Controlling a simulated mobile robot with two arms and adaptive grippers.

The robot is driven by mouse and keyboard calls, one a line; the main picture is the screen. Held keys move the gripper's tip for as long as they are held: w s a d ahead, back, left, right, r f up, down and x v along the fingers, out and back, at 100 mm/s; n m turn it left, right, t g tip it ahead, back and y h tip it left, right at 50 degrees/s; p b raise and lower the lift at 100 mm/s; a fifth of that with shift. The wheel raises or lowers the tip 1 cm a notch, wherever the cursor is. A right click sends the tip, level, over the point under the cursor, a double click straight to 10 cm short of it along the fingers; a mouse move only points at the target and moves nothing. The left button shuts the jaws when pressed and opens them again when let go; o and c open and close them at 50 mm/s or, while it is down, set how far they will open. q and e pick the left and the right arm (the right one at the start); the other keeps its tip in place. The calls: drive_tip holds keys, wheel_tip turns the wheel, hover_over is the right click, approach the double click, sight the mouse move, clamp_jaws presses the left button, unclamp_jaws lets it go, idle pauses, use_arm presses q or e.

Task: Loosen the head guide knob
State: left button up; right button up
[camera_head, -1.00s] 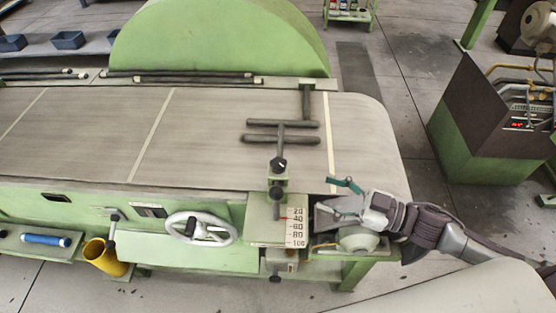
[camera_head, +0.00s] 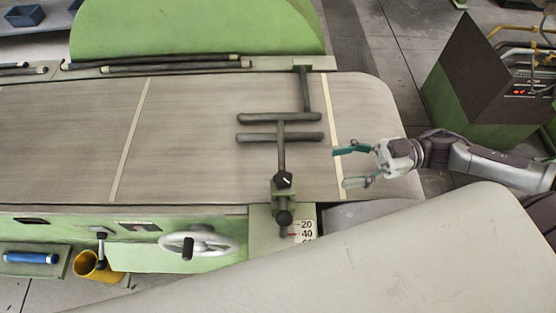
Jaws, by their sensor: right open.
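The head guide is a dark T-bar assembly (camera_head: 280,128) lying over the grey belt, with a rod running down to a green bracket at the belt's front edge. A black knob (camera_head: 284,181) sits on top of that bracket, and a second dark knob (camera_head: 284,217) shows just below it. My right gripper (camera_head: 346,167) is over the right end of the belt, right of the knobs and clear of them. Its fingers are spread open toward the left with nothing between them. My left gripper is not in view.
The belt table (camera_head: 200,120) is broad and clear left of the guide. A handwheel (camera_head: 197,242) and a numbered scale (camera_head: 304,231) are on the front side. A large pale surface covers the lower right. A dark-and-green machine (camera_head: 480,80) stands at the right.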

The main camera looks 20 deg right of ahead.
sight(283, 178)
drive_tip(key=a+p, duration=0.1)
drive_tip(key=a, duration=0.3)
drive_tip(key=a+p, duration=0.1)
drive_tip(key=a, duration=0.3)
drive_tip(key=a+p, duration=0.1)
drive_tip(key=a, duration=0.3)
drive_tip(key=shift+w+a+r+p, duration=0.1)
drive_tip(key=shift+w+r+p, duration=0.15)
drive_tip(key=shift+w+p, duration=0.15)
drive_tip(key=shift+a+f, duration=0.1)
drive_tip(key=shift+a, duration=0.45)
drive_tip(key=c, duration=1.2)
drive_tip(key=shift+o, duration=0.2)
